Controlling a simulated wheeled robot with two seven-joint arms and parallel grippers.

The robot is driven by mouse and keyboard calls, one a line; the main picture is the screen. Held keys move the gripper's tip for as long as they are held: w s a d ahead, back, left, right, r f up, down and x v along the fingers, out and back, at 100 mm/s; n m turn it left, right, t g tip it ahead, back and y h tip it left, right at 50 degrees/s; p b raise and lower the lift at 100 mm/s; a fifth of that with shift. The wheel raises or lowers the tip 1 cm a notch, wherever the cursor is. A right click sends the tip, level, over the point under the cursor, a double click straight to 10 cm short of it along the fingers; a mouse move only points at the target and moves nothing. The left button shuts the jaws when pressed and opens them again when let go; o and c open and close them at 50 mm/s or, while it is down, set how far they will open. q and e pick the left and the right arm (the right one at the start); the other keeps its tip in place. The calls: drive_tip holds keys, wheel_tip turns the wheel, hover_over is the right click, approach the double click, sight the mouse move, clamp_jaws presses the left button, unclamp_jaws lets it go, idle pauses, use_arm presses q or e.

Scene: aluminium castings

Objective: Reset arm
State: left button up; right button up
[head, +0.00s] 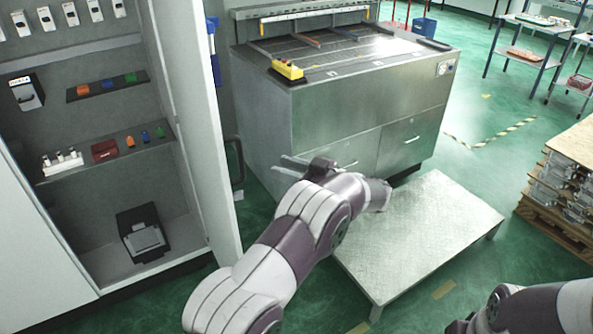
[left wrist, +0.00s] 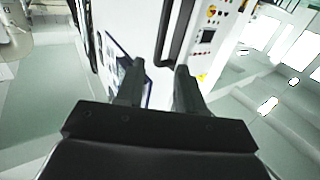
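My left arm reaches from the bottom of the head view towards the metal machine. Its gripper (head: 284,164) is in front of the machine's drawers, above the far left corner of the low metal platform. In the left wrist view, the left gripper's two fingers (left wrist: 160,85) stand apart with nothing between them. Beyond them is a white cabinet face with a dark handle. My right arm shows only in part at the bottom right of the head view; its gripper cannot be made out.
An open cabinet door (head: 190,110) stands left of my left arm. The metal machine (head: 340,110) is ahead, with a yellow control box (head: 287,70) on top. The low platform (head: 425,235) is empty. A wooden pallet (head: 572,145) with castings is at the right.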

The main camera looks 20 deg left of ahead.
use_arm(q)
drive_tip(key=shift+a+f, duration=0.15)
drive_tip(key=shift+a, duration=0.2)
drive_tip(key=shift+d, duration=0.1)
